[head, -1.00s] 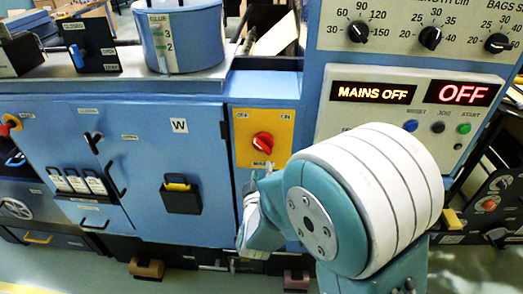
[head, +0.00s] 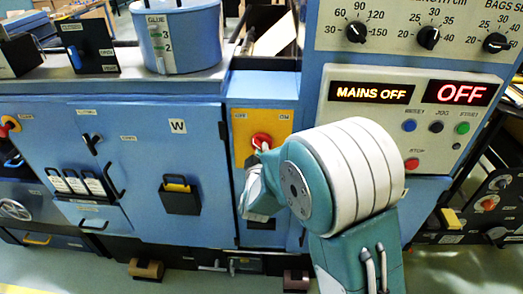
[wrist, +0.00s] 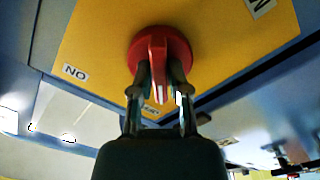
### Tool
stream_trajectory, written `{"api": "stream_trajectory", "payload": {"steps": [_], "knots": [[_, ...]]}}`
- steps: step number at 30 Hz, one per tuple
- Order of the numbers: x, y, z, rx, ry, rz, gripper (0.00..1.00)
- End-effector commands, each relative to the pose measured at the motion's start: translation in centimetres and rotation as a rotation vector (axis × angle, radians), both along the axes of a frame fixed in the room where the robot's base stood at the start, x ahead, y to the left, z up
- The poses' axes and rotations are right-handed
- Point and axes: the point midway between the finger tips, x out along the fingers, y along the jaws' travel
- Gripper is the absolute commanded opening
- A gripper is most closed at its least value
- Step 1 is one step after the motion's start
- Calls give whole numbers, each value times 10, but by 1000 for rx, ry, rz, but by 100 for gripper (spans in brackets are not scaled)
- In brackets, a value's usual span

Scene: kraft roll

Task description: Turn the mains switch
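The mains switch is a round red knob (head: 262,141) with a raised bar, on a yellow plate (head: 281,122) marked OFF at upper left and ON at upper right. The display (head: 371,92) reads MAINS OFF. My gripper (head: 259,152) is at the knob from below and hides its lower part in the head view. In the wrist view the two fingertips (wrist: 160,77) stand one on each side of the knob's red bar (wrist: 158,54). They are close to it, but I cannot tell whether both touch it. The knob's face (wrist: 180,40) shows around the bar.
A second display (head: 464,93) reads OFF. Blue, black and green buttons sit below it, with a red stop button (head: 411,164) lower down, close to my arm. A blue cabinet door (head: 150,160) with a black pocket handle (head: 180,197) is left of the plate.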

Motion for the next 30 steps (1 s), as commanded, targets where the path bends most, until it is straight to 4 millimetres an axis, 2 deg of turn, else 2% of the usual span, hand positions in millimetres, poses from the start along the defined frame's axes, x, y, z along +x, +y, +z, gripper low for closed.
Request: {"api": "stream_trajectory", "payload": {"steps": [14, 30], "knots": [[0, 2, -1, 41, 1, 5, 0], [0, 2, -2, 352, -6, 5, 0]]}}
